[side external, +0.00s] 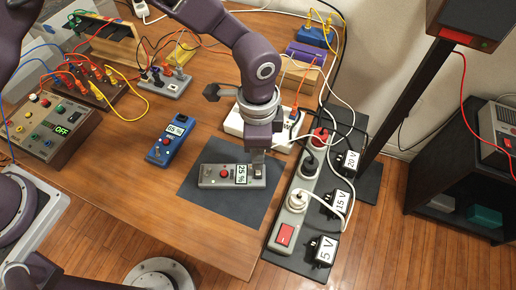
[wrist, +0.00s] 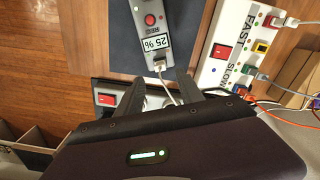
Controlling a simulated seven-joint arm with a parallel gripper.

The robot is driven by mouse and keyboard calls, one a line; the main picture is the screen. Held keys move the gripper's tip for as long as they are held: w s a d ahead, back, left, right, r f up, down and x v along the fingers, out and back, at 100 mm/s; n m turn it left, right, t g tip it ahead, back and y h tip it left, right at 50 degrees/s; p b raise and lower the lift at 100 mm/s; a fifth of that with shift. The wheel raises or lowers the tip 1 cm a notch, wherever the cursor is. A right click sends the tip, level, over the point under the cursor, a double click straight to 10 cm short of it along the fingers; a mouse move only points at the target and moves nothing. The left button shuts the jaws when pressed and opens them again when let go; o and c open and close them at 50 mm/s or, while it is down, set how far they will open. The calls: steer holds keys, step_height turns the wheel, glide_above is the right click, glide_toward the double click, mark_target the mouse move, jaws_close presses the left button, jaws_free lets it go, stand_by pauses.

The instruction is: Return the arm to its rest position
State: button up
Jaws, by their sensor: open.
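My gripper (side external: 257,153) points down over the right end of a grey device (side external: 215,176) on a dark mat (side external: 206,205). The device has a red button and a label reading 25 %. In the wrist view, my gripper's two dark fingers (wrist: 161,80) stand apart with a gap between them. The grey device (wrist: 146,22) lies just beyond the tips. A small plug (wrist: 160,65) sits at its near end, and a white cable runs from it back between the fingers. Whether the fingers touch the plug or cable cannot be told.
A power strip (side external: 293,208) with plugs and labelled adapters stands to the right. A white box (side external: 233,124) is behind my gripper; the wrist view shows a white panel marked FAST and SLOW (wrist: 228,50). A blue device (side external: 170,140) lies left. Loose cables cross the right side.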

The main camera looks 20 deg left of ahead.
steer(key=s+a+r+n+t, duration=0.1)
steer(key=a+r+n, duration=0.2)
steer(key=a+r, duration=0.65)
steer(key=s+a+r+n+t, duration=0.1)
steer(key=a+r+n+t, duration=0.15)
steer(key=a+r, duration=0.75)
steer(key=s+a+r+n+t, duration=0.1)
steer(key=s+a+r+n, duration=0.2)
steer(key=s, duration=0.5)
steer(key=s+a+r+n+t, duration=0.1)
steer(key=s+a+r+n, duration=0.3)
steer(key=s, duration=0.4)
steer(key=shift+s+a+n, duration=0.2)
steer(key=shift+a+n, duration=0.3)
steer(key=shift+n, duration=0.05)
steer(key=shift+r, duration=0.15)
steer(key=shift+c, duration=0.2)
